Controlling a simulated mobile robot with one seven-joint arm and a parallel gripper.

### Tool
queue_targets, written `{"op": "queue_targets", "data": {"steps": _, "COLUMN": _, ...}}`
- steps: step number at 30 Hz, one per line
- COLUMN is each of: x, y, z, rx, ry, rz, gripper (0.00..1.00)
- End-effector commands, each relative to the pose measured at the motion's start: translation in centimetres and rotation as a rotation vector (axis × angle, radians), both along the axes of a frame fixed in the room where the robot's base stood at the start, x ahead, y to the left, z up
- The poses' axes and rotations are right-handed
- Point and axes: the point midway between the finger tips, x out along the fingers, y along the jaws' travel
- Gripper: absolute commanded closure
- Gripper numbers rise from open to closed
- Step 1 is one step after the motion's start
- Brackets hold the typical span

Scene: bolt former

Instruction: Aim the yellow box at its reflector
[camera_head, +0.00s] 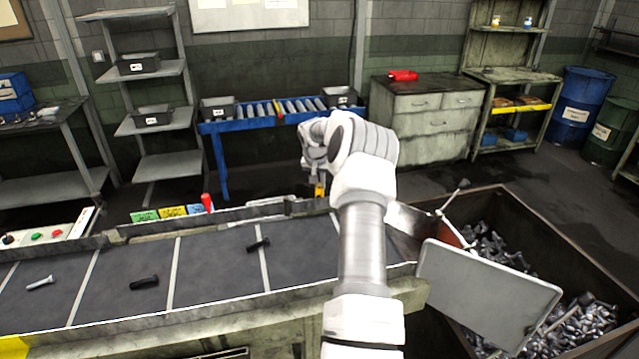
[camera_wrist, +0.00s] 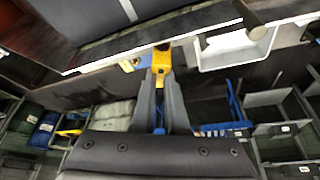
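The yellow box (camera_head: 320,189) shows as a small yellow piece at the far rail of the conveyor, just below my gripper (camera_head: 318,172) in the head view. In the wrist view the yellow box (camera_wrist: 162,60) sits between the two fingertips of my gripper (camera_wrist: 162,75). The fingers reach both its sides with no clear gap, so they look shut on it. Its upper part runs up to the edge of the conveyor. My wrist hides much of this spot in the head view. I cannot make out the reflector for sure in either view.
The dark conveyor belt (camera_head: 205,268) carries several bolts, one (camera_head: 258,245) near the middle. A grey tilted plate (camera_head: 488,295) and a bin of bolts (camera_head: 590,318) stand at right. Coloured cards (camera_head: 172,212) and a red cylinder (camera_head: 207,202) stand on the far rail.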

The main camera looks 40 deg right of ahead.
Motion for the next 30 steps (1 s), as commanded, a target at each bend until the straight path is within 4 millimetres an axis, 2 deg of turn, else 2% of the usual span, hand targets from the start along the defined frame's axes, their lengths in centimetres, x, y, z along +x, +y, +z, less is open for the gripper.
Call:
{"op": "queue_targets", "data": {"steps": 14, "x": -0.03, "y": -0.03, "z": -0.04, "rx": 0.0, "ry": -0.001, "rz": 0.037, "gripper": 1.0}}
{"op": "queue_targets", "data": {"steps": 30, "x": -0.2, "y": -0.24, "z": -0.01, "rx": 0.0, "ry": 0.0, "rz": 0.38, "gripper": 1.0}}
